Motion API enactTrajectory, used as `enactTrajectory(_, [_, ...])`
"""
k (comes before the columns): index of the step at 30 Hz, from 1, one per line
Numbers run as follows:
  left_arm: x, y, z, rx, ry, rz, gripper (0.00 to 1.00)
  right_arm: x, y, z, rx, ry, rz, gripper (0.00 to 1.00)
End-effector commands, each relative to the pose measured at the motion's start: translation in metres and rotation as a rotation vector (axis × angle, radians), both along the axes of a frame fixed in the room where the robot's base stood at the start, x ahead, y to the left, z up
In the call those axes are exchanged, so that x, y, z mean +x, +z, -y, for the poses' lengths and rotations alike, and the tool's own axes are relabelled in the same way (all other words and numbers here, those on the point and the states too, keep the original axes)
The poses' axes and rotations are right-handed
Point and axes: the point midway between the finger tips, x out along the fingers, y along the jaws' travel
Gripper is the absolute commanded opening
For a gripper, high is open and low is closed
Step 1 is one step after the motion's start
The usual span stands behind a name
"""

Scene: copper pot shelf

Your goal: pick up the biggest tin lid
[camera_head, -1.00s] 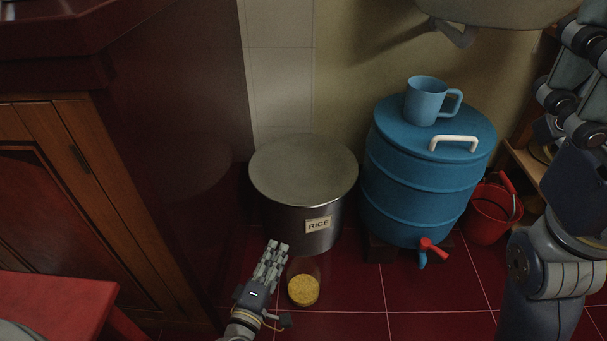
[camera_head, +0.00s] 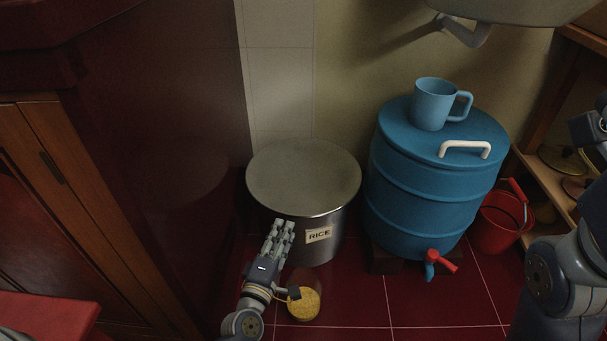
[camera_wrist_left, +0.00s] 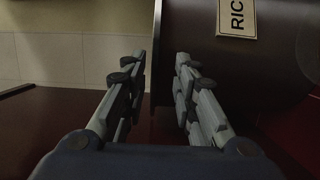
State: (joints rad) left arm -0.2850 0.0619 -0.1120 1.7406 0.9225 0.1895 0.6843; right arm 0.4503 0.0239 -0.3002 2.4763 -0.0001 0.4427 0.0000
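The large steel tin (camera_head: 316,247), labelled RICE, stands on the floor. Its wide, round grey lid (camera_head: 303,177) lies flat on top. My left gripper (camera_head: 281,226) is in front of the tin, below lid level, with its fingers pointing toward the tin wall.
A small jar with yellow contents (camera_head: 304,304) stands beside my left wrist. A blue barrel (camera_head: 425,190) with a white handle, red tap and blue mug (camera_head: 433,103) stands right of the tin. A red bucket (camera_head: 503,222) and wooden shelf are farther right. A dark cabinet is at left.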

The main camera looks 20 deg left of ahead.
Motion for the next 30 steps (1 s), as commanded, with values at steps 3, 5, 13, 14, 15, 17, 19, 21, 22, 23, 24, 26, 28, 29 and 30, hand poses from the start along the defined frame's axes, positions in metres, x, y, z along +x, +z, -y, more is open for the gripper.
enactTrajectory(3, [0.015,0.003,0.002,-0.005,0.002,0.004,0.27,-0.001,0.0,0.0,0.0,0.0,0.002,1.0])
enactTrajectory(5, [0.025,0.004,0.004,-0.004,0.002,0.003,0.27,-0.001,0.0,0.0,0.0,0.0,0.003,1.0])
enactTrajectory(13, [0.051,0.004,0.004,-0.001,0.001,0.002,0.27,-0.005,0.001,-0.001,-0.003,-0.001,0.019,1.0])
enactTrajectory(14, [0.051,0.004,0.004,-0.001,0.001,0.001,0.27,-0.006,0.002,-0.001,-0.002,-0.002,0.021,1.0])
enactTrajectory(15, [0.051,0.004,0.004,-0.001,0.001,0.001,0.27,-0.006,0.002,-0.001,-0.003,-0.002,0.021,1.0])
enactTrajectory(17, [0.051,0.004,0.004,-0.001,0.001,0.001,0.27,-0.006,0.002,-0.001,-0.002,-0.002,0.021,1.0])
enactTrajectory(19, [0.051,0.004,0.004,-0.001,0.001,0.001,0.27,-0.006,0.002,-0.001,-0.002,-0.001,0.021,1.0])
enactTrajectory(21, [0.051,0.004,0.004,-0.001,0.001,0.001,0.11,-0.006,0.002,-0.001,-0.002,-0.001,0.021,1.0])
enactTrajectory(22, [0.051,0.004,0.004,-0.001,0.001,0.001,0.04,-0.006,0.002,-0.001,-0.001,-0.001,0.02,1.0])
enactTrajectory(23, [0.051,0.004,0.004,-0.001,0.001,0.001,0.0,-0.006,0.002,-0.001,-0.001,-0.001,0.02,1.0])
enactTrajectory(24, [0.051,0.004,0.004,-0.001,0.001,0.001,0.0,-0.006,0.002,-0.001,-0.001,-0.001,0.02,1.0])
enactTrajectory(26, [0.05,0.004,0.004,-0.001,0.001,0.001,0.0,-0.006,0.002,0.0,0.0,0.0,0.02,1.0])
enactTrajectory(28, [0.051,0.007,0.004,0.0,0.002,0.006,0.0,-0.006,0.002,0.0,0.001,0.0,0.02,1.0])
enactTrajectory(29, [0.051,0.007,0.004,0.0,0.002,0.006,0.0,-0.006,0.002,0.0,0.001,0.0,0.02,1.0])
enactTrajectory(30, [0.051,0.007,0.004,0.0,0.002,0.005,0.0,-0.006,0.002,0.0,0.0,0.0,0.019,1.0])
